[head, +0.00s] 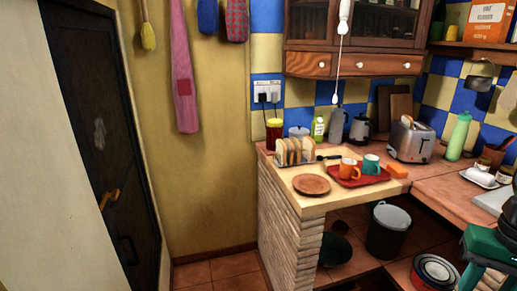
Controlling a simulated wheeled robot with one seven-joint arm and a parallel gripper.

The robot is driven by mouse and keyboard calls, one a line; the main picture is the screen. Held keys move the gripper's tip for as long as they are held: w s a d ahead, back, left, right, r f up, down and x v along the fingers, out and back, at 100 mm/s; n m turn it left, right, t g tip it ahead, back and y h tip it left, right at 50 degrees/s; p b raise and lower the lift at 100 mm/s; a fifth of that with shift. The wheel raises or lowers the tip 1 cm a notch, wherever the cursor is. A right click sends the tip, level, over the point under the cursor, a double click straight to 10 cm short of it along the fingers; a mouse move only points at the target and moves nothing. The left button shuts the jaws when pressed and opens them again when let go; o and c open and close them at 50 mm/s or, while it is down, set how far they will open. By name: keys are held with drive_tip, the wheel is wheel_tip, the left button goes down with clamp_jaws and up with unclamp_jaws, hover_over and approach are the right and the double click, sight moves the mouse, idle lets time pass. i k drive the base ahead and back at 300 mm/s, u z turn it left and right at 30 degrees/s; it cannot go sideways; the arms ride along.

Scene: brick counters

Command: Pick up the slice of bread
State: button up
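Several slices of bread (295,152) stand upright side by side in a rack near the back left of the brick counter (308,204). The slices are small here, and I cannot tell them apart clearly. My gripper is not in view.
A wooden plate (311,185) sits in front of the bread. A red tray (373,180) with an orange mug (348,168) and a teal mug (371,164) is to its right. A jar (274,133) stands behind, and a toaster (411,139) farther right. Floor (213,272) is clear at left.

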sight(309, 144)
drive_tip(key=u, duration=0.3)
drive_tip(key=i, duration=0.95)
drive_tip(key=z, duration=0.45)
drive_tip(key=i, duration=0.6)
drive_tip(key=z, duration=0.45)
